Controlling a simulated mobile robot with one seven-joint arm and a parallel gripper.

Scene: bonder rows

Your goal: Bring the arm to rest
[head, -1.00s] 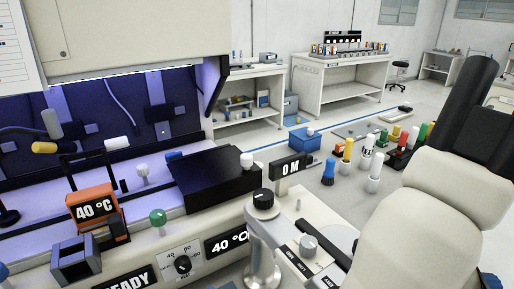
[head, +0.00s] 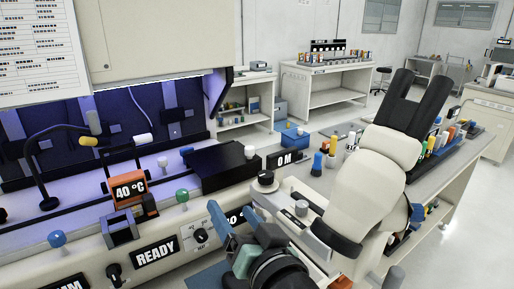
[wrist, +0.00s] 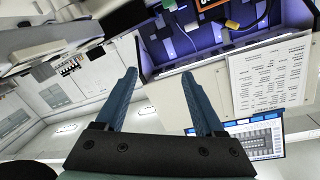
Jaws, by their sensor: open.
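My gripper (head: 236,222) is in the lower middle of the head view, in front of the bonder's front panel. Its two blue fingers stand apart with nothing visible between them. In the wrist view my gripper (wrist: 158,85) is also open and empty, its fingers pointing up the picture.
Open floor (head: 470,235) lies at right.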

